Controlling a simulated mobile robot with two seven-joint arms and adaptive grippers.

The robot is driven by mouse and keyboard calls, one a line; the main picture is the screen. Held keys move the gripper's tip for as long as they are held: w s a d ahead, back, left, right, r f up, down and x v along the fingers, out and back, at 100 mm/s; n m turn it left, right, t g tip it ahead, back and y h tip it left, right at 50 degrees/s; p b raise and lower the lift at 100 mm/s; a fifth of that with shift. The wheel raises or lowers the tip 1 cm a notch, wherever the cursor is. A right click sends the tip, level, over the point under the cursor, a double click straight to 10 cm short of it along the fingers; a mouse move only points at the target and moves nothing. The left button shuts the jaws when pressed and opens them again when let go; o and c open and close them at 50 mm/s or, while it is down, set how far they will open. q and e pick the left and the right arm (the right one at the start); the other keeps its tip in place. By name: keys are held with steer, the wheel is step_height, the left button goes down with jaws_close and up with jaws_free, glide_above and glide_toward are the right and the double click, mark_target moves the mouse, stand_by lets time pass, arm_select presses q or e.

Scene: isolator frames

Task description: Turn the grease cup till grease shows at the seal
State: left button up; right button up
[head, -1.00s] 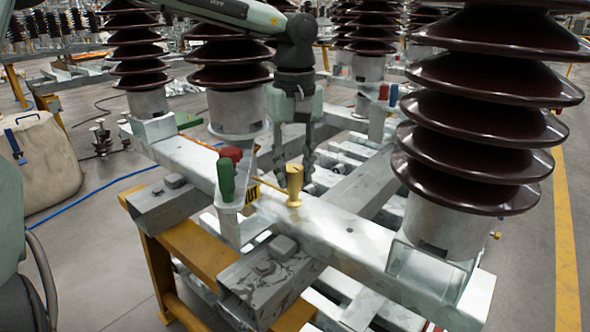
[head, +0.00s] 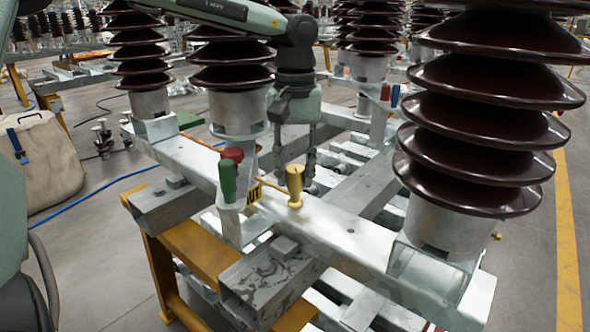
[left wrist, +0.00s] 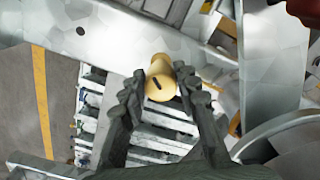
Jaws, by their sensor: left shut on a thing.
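The brass-coloured grease cup (head: 295,181) stands upright on the pale metal beam (head: 330,222) in the head view. It also shows in the left wrist view (left wrist: 160,70), seen end-on with a dark mark on its cap. Whether grease shows at the seal is too small to tell. My right gripper is not in view.
A holder on the beam's near side carries a green handle (head: 227,180) and a red one (head: 232,155). Large brown ribbed insulators (head: 480,125) rise at right and behind. A yellow stand (head: 190,250) supports the frame.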

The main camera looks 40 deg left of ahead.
mark_target(295, 169)
arm_select(q)
steer(key=o, duration=1.2)
steer(key=shift+c, duration=0.2)
step_height(295, 169, up, 12)
